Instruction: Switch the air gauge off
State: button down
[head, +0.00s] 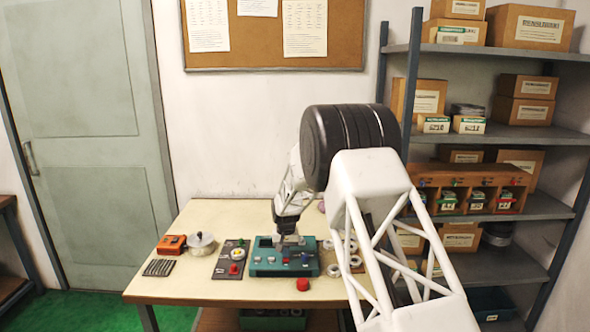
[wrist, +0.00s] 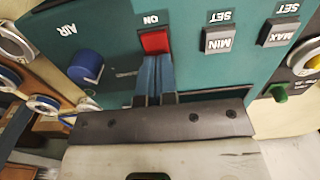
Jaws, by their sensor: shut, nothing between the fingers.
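The air gauge is a teal box (head: 284,268) on the table, with its panel filling most of the wrist view (wrist: 120,20). The panel carries a red rocker switch (wrist: 154,42) marked ON, a blue AIR knob (wrist: 86,66), and grey MIN (wrist: 217,39) and MAX (wrist: 279,31) buttons. The lettering appears upside down in the wrist view. My gripper (wrist: 154,60) is shut and empty. Its fingertips are at the near edge of the red switch; I cannot tell whether they touch it. In the head view my gripper (head: 287,238) is over the box.
An orange device (head: 171,244), a round metal pot (head: 201,244) and a dark control plate (head: 232,258) lie left of the gauge. Several rings (head: 343,258) lie to its right, and a red object (head: 302,284) in front. Shelves (head: 470,140) with boxes stand at the right.

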dwell(0.5)
jog(key=shift+r, duration=3.45)
